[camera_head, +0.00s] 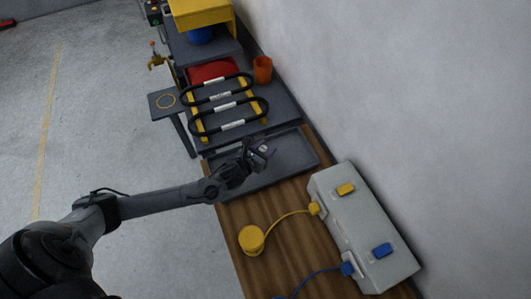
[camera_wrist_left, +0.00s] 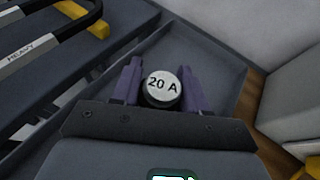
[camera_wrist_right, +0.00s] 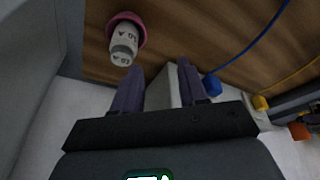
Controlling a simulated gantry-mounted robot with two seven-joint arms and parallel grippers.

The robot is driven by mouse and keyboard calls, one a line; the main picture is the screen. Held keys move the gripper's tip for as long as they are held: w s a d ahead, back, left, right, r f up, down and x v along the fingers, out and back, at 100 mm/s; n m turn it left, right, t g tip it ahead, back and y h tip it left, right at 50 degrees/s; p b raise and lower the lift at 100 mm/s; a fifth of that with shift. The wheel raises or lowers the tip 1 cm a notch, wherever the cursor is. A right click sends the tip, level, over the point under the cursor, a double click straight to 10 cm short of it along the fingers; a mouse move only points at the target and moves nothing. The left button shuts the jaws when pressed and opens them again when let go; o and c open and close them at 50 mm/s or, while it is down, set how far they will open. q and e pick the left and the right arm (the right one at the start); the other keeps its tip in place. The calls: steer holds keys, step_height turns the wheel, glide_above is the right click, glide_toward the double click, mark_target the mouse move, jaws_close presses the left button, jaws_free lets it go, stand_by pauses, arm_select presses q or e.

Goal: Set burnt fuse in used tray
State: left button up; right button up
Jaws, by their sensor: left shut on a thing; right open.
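My left gripper (camera_head: 260,150) is shut on a dark cylindrical fuse (camera_wrist_left: 162,88) with a pale end marked "20 A". In the left wrist view its purple fingers stand on either side of the fuse. It is over the shallow grey tray (camera_head: 298,158), which also shows beyond the fingers in the left wrist view (camera_wrist_left: 218,66). I cannot tell whether the fuse touches the tray floor. My right gripper (camera_wrist_right: 160,68) is open and empty. A whitish fuse-like cylinder (camera_wrist_right: 123,45) in a pink holder (camera_wrist_right: 127,19) is by its left finger, on the wooden bench.
A rack with black-and-yellow bars (camera_head: 222,105) stands just behind the tray. A pale box (camera_head: 362,225) with yellow and blue connectors sits to the right on the wooden bench (camera_head: 280,222).

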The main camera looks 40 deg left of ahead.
arm_select(q)
steer(key=shift+f, duration=1.45)
steer(key=shift+f, duration=0.15)
steer(key=o, duration=1.1)
steer(key=shift+c, duration=0.2)
steer(key=shift+s+d+r, duration=0.1)
steer(key=shift+s+r, duration=0.1)
steer(key=shift+r, duration=0.05)
steer(key=p+v, duration=0.1)
steer(key=v, duration=1)
steer(key=shift+s, duration=0.3)
steer(key=shift+r, duration=0.1)
